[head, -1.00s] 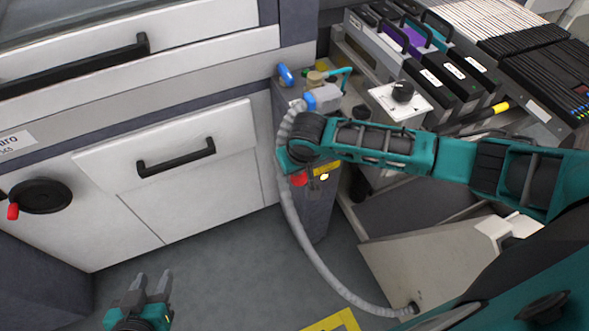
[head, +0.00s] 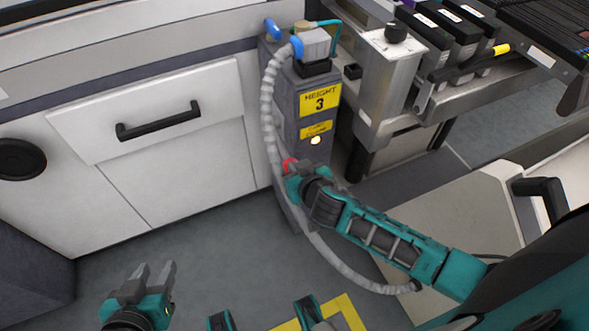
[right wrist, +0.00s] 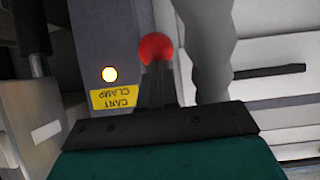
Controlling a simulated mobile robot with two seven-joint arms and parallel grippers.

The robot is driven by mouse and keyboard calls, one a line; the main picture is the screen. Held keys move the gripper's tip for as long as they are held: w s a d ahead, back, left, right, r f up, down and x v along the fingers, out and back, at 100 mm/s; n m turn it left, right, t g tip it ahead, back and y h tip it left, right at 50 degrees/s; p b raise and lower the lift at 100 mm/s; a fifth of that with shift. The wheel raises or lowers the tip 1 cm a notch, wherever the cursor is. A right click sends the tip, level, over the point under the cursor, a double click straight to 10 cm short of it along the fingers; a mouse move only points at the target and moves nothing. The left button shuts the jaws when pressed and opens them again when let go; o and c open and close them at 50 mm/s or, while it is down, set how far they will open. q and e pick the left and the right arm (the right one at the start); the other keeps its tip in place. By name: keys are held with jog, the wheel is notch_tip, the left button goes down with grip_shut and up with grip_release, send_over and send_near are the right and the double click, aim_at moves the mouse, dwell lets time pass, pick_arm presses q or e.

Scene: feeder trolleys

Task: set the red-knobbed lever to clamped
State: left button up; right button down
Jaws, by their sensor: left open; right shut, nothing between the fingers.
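In the right wrist view the red knob (right wrist: 155,47) appears right at the tips of my right gripper's fingers (right wrist: 154,80). The fingers are shut with nothing between them; whether they touch the knob I cannot tell. The lever's arm is hidden. A yellow "CART CLAMP" label (right wrist: 114,97) and a lit lamp (right wrist: 109,74) are beside it. My left gripper (head: 152,275) is open and empty above the floor at lower left.
A grey corrugated hose (head: 268,105) runs down the post close to my right gripper. A white cabinet with a black drawer handle (head: 158,121) stands left. A trolley with a black knob box (head: 390,60) stands right. Floor (head: 215,250) is open below the cabinet.

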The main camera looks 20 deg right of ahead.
pick_arm(q)
notch_tip(320, 180, down, 6)
jog(key=b, duration=0.5)
jog(key=shift+d+f+b, duration=0.2)
jog(key=shift+d+b, duration=0.1)
jog(key=shift+b, duration=0.1)
pick_arm(e)
notch_tip(320, 180, down, 7)
jog(key=w, duration=0.1)
jog(key=shift+f, duration=0.2)
pick_arm(q)
jog(key=shift+w, duration=0.1)
pick_arm(e)
jog(key=shift+w, duration=0.1)
